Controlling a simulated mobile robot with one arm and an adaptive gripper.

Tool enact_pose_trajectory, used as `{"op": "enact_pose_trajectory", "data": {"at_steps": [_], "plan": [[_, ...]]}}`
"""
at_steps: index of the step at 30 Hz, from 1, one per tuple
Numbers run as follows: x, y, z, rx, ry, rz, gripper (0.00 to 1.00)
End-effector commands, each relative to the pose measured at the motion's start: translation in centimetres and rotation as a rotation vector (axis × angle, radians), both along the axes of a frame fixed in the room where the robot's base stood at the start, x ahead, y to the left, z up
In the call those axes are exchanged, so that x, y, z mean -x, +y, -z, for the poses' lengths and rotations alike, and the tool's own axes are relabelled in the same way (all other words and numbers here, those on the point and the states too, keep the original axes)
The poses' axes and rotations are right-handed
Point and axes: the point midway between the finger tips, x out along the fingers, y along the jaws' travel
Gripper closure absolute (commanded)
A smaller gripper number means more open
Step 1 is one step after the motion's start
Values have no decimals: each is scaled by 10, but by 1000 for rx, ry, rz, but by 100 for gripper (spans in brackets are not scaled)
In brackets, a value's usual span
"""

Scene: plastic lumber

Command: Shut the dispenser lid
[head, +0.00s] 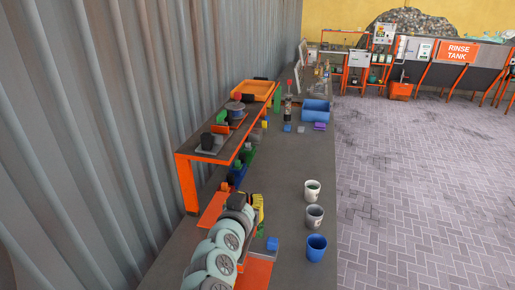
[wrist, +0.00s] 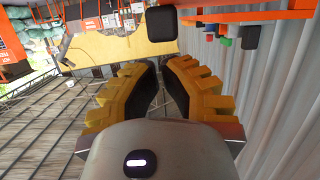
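I cannot make out for sure which thing is the dispenser, and no lid can be told apart in either view. A dark upright thing with a red top (head: 289,105) stands towards the far part of the grey bench (head: 285,180); it is too small to identify.
A blue bin (head: 315,110) stands farther back. An orange-edged shelf (head: 212,155) runs by the corrugated wall (head: 110,120). The paved floor (head: 420,190) is clear.

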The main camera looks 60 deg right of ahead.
Motion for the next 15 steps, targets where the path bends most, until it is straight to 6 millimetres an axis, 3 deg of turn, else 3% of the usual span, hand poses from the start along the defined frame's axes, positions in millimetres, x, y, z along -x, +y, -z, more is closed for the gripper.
{"op": "enact_pose_trajectory", "data": {"at_steps": [15], "plan": [[5, -2, 11, -30, -79, 1, 100]]}}
